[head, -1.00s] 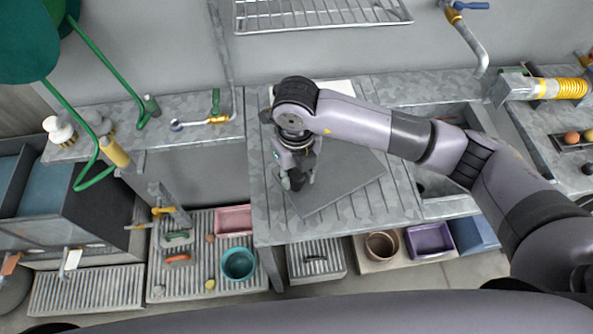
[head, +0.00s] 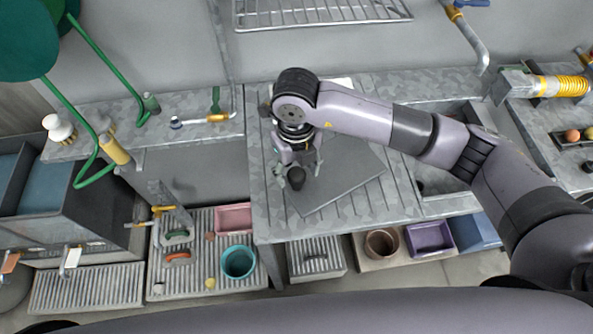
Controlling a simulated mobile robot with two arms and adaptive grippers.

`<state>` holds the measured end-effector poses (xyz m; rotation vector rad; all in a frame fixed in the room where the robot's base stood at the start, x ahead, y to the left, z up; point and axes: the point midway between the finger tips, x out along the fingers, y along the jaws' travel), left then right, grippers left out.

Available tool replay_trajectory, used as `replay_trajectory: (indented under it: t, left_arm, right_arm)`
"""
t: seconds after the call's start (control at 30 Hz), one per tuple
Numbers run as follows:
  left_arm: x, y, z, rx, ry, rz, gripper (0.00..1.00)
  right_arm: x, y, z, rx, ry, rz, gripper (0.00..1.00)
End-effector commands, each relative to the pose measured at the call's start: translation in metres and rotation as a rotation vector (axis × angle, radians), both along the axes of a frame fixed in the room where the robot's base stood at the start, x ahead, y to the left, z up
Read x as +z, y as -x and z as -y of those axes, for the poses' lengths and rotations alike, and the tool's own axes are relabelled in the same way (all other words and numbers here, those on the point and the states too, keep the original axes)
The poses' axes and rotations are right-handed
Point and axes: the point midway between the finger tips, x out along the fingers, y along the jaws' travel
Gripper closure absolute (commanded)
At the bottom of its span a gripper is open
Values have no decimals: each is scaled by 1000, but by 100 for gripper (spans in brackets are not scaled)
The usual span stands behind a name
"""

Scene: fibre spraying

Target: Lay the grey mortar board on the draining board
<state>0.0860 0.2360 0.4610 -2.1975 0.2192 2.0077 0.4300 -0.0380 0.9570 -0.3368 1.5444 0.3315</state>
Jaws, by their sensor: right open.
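The grey mortar board (head: 345,180) is a flat dark grey square. It lies turned at an angle on the ribbed metal draining board (head: 268,215), which surrounds it. My right gripper (head: 297,180) is open just above the left part of the mortar board. A small dark round piece, perhaps the board's handle, shows between its fingers; I cannot tell if the fingers touch it. The arm hides the far part of the mortar board. My left gripper is not in view.
A sink basin (head: 433,185) lies right of the draining board. A wire rack (head: 320,12) hangs above at the back. Below stand a teal bowl (head: 238,262), a pink tray (head: 233,219), a brown pot (head: 381,243) and a purple tub (head: 429,239).

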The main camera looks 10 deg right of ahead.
Motion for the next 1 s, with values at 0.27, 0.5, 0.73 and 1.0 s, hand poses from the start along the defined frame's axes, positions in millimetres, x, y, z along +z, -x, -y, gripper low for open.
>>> replay_trajectory:
  t: [0.27, 0.5, 0.73, 1.0]
  left_arm:
    - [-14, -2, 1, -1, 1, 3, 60]
    - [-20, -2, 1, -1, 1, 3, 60]
    - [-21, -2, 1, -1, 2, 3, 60]
    - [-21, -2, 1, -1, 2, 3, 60]
  right_arm:
    - [58, -1, -1, 2, -2, 7, 47]
    - [96, 0, -1, 2, -1, 3, 47]
    - [106, 1, 0, 2, 0, 0, 47]
    - [106, 1, -1, 2, -2, -1, 47]
